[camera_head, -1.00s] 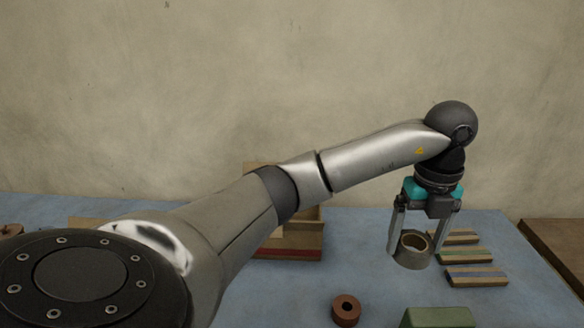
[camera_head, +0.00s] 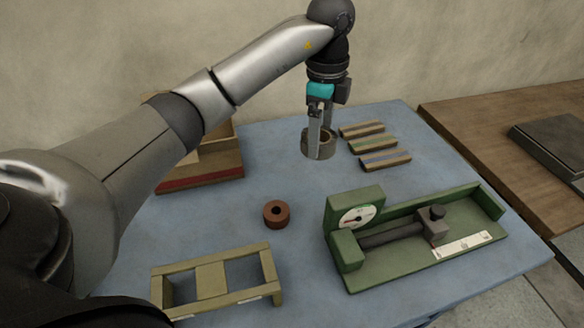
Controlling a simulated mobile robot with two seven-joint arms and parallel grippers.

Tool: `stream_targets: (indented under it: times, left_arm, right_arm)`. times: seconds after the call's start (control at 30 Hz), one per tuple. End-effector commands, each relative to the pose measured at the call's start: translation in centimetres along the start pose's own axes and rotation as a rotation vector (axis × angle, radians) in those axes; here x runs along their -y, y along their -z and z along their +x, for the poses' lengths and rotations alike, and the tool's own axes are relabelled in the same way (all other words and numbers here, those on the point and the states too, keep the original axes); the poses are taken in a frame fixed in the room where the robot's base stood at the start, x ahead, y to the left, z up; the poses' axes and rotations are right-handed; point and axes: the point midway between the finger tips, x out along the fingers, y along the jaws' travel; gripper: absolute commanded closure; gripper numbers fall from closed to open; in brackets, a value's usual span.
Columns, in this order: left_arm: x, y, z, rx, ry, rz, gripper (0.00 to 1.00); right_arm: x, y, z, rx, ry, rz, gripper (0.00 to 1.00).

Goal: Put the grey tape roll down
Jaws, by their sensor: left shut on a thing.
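The grey tape roll (camera_head: 306,147) is a short ring with a tan inner core, at the far middle of the blue table. My left gripper (camera_head: 318,152) points down from above and is shut on the roll's wall, one finger in front of it. The roll looks upright on its axis, close to the table top. I cannot tell whether it touches the table. My right gripper is not in view.
Several striped wooden blocks (camera_head: 376,143) lie just right of the roll. A brown roll (camera_head: 277,214) sits nearer. A green dial fixture (camera_head: 390,268) stands front right, a wooden frame (camera_head: 211,279) front left, a wooden box (camera_head: 204,176) behind left. Blue table (camera_head: 252,242) is clear between them.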

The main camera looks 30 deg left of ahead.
Motion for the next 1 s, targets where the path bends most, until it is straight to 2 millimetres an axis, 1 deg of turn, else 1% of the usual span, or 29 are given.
stream_targets:
  times: [0.03,0.1,0.3,0.4,0.5,0.67,0.77,0.83,0.9,1.0]
  left_arm:
    - [-0.1,0.1,1.6,-0.002,-0.006,0.002,0.68]
    - [-0.2,0.1,3.5,-0.001,-0.008,0.001,0.68]
    - [-0.2,0.0,8.7,0.002,-0.007,0.001,0.68]
    - [-0.1,0.0,11.0,0.0,-0.006,0.002,0.68]
    - [-0.1,0.1,12.5,-0.001,-0.004,0.002,0.68]
    - [-0.1,0.0,13.6,0.001,-0.002,0.003,0.68]
    - [-0.1,0.0,15.0,0.001,-0.004,0.002,0.68]
    - [-0.1,0.0,16.4,0.0,-0.005,0.001,0.68]
    - [-0.1,0.1,17.6,0.0,-0.004,0.002,0.68]
    - [-0.1,0.1,18.8,0.0,-0.004,0.003,0.68]
  right_arm:
    - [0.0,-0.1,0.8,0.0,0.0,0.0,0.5]
    - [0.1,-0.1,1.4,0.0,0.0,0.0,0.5]
    - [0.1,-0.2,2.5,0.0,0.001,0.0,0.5]
    - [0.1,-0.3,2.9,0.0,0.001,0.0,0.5]
    - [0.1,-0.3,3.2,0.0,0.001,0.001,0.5]
    - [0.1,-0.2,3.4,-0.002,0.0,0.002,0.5]
    - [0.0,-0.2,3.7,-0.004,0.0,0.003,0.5]
    - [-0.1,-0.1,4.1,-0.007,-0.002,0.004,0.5]
    - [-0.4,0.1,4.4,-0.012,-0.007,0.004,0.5]
    - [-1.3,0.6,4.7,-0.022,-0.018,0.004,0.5]
